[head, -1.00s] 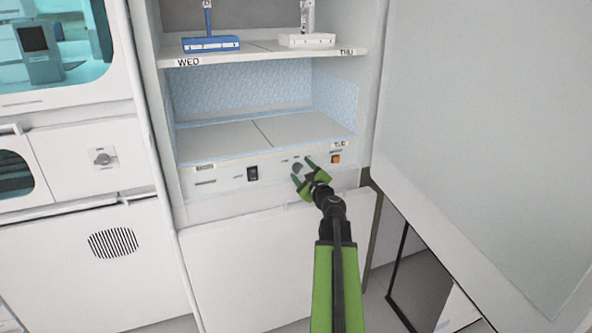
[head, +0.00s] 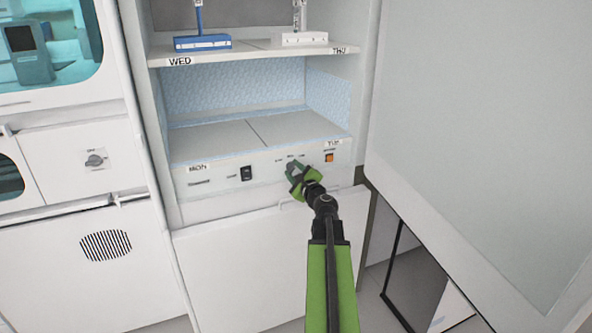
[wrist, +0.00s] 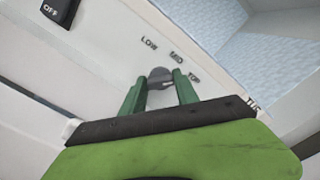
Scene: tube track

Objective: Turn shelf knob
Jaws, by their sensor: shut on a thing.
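The shelf knob is a small grey round knob (wrist: 160,77) on the white front panel under the lowest shelf. In the wrist view, the labels LOW, MID and TOP run above it. My gripper (wrist: 159,92) has green fingers, one on each side of the knob, and is shut on it. In the head view my gripper (head: 296,170) is at the panel and hides most of the knob. The exact pointing of the knob is hard to read.
A black rocker switch (head: 246,173) is left of the knob and an orange button (head: 329,157) is right. The shelf above (head: 255,137) is empty. A blue stand (head: 203,43) and a white stand (head: 303,39) are on the upper shelf. A large open door panel (head: 480,130) stands at right.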

